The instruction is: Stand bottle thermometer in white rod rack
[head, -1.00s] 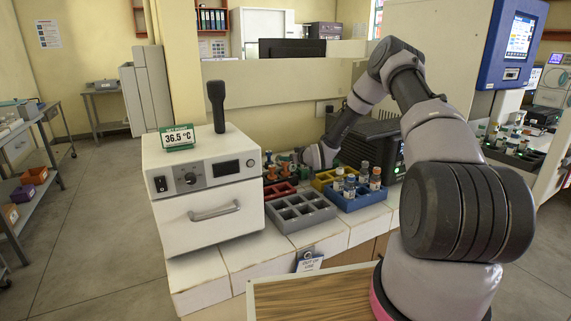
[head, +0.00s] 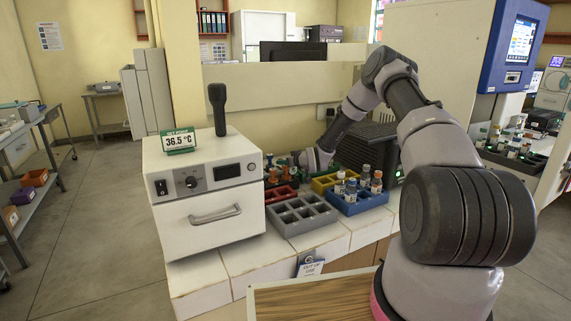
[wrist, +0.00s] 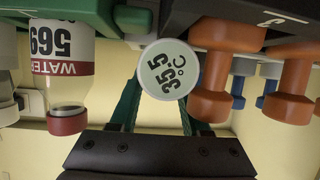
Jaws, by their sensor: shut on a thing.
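The bottle thermometer (wrist: 167,70) shows in the wrist view as a pale round display reading 35.5 °C. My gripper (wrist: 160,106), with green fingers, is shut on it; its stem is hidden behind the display. In the head view my fingers and the thermometer are hidden, with my arm's end among the racks at the back of the bench. I cannot make out a white rod rack in either view.
In the wrist view a red-capped WATER bottle (wrist: 62,65) is at left and orange pieces (wrist: 213,88) are close at right. The head view shows a grey rack (head: 301,215), a blue rack (head: 350,207) with bottles, and a white incubator (head: 207,215).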

